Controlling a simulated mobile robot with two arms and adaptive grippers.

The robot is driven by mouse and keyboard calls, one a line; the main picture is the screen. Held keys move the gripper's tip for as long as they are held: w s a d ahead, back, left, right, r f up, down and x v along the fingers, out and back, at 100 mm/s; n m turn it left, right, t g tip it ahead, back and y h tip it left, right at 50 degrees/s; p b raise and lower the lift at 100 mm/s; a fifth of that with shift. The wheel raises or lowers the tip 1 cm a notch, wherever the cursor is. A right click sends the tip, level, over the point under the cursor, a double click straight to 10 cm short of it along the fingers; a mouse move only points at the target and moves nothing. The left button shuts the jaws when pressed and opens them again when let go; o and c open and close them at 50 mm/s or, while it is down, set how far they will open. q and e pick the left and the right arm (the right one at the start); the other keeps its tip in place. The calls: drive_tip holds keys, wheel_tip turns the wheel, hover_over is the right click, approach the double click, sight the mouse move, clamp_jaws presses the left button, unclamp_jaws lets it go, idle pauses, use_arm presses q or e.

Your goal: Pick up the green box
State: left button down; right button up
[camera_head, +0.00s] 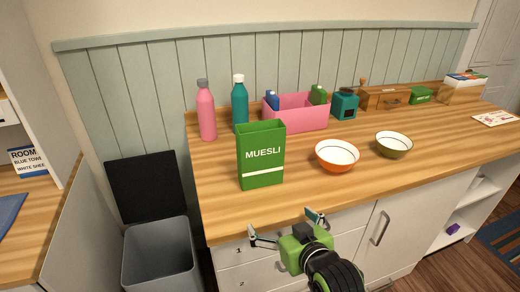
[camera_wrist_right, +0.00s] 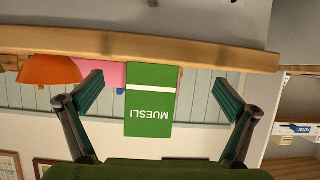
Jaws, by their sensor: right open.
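A tall green box marked MUESLI (camera_head: 262,172) stands upright on the wooden counter, near its front left. It also shows in the right wrist view (camera_wrist_right: 150,75), upside down, between the fingers. A smaller green box (camera_head: 421,95) lies at the back right of the counter. My right gripper (camera_head: 283,226) is open and empty, in front of the counter edge and apart from the muesli box. It also shows in the right wrist view (camera_wrist_right: 161,95) with its fingers spread wide. My left gripper is out of view.
An orange bowl (camera_head: 337,165) and an olive bowl (camera_head: 393,152) stand right of the muesli box. A pink bottle (camera_head: 206,115), a teal bottle (camera_head: 240,110) and a pink bin (camera_head: 297,119) are behind. A grey trash bin (camera_head: 160,262) stands left of the counter.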

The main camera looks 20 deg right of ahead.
drive_tip(key=w+r+t, duration=0.3)
drive_tip(key=w+r, duration=0.2)
drive_tip(key=r, duration=0.6)
drive_tip(key=t, duration=0.2)
approach(264, 139)
drive_tip(key=shift+m+h, duration=0.3)
drive_tip(key=shift+m, duration=0.1)
drive_tip(key=w+p, duration=0.1)
drive_tip(key=w, duration=0.5)
drive_tip(key=shift+w+r, duration=0.15)
drive_tip(key=shift+r, duration=0.05)
drive_tip(key=shift+w, duration=0.75)
drive_tip(key=w, duration=0.1)
drive_tip(key=w+p, duration=0.1)
drive_tip(key=w, duration=0.2)
drive_tip(key=shift+a, duration=0.25)
drive_tip(key=shift+w+f+p, duration=0.1)
drive_tip(key=shift+w+p, duration=0.25)
drive_tip(key=shift+w, duration=0.15)
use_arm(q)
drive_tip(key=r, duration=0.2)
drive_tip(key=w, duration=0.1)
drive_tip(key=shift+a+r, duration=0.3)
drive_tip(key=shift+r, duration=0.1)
use_arm(e)
drive_tip(key=c, duration=1.3)
